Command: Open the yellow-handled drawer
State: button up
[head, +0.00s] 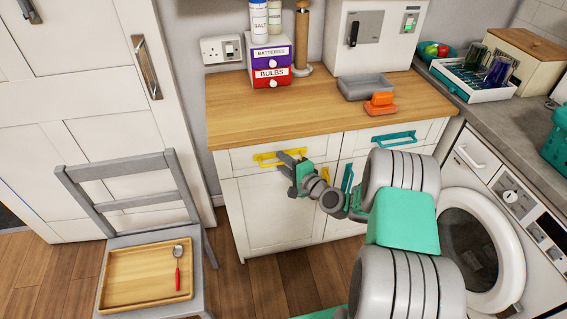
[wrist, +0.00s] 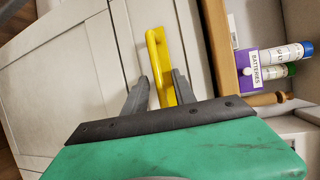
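The yellow handle (head: 268,157) is a bar on the white drawer front (head: 240,160) at the left of the cabinet, just under the wooden worktop. The drawer looks shut, flush with the cabinet. My gripper (head: 284,160) is at the right part of the handle. In the wrist view the yellow handle (wrist: 157,60) runs between the two grey fingertips of my gripper (wrist: 162,78). The fingers are apart, with a visible gap on each side of the bar. The handle's near end is hidden behind my gripper body. I cannot tell how deep the handle sits between the fingers.
A teal-handled drawer (head: 394,137) is to the right, above a cupboard door with an upright teal handle (head: 347,178). A washing machine (head: 478,240) stands at the right. A grey chair (head: 135,195) with a wooden tray (head: 120,283) stands at left. Floor is free before the cabinet's left part.

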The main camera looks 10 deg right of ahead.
jog(key=shift+c, duration=0.3)
grip_shut()
dwell(1.1)
